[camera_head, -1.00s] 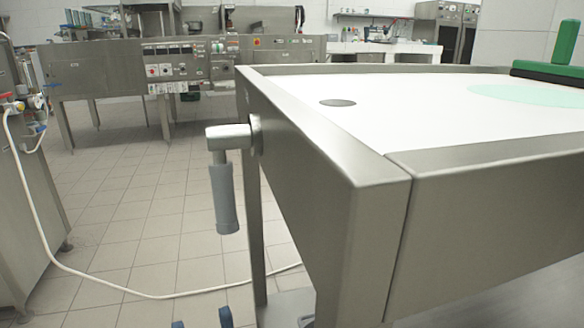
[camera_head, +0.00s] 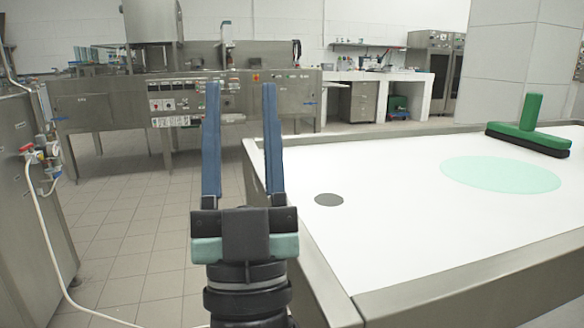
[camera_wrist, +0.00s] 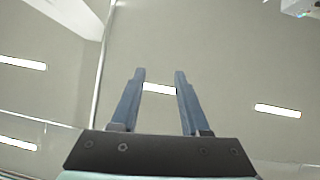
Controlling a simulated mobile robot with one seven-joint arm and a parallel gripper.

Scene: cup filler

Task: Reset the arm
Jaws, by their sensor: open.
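My gripper (camera_head: 240,90) stands upright in the middle of the head view, with its two long blue fingers pointing up. The fingers are apart, and nothing is between them. It is left of the metal-framed table and does not appear to touch anything. In the wrist view my gripper (camera_wrist: 160,75) is also open and empty, against the ceiling with its lamps.
The white-topped table (camera_head: 400,240) fills the right side. It bears a green squeegee-like tool (camera_head: 528,130), a pale green disc (camera_head: 500,174) and a dark round spot (camera_head: 328,200). A metal machine (camera_head: 110,105) stands behind, and a metal cabinet (camera_head: 25,200) with a white hose is at left. Tiled floor is clear between.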

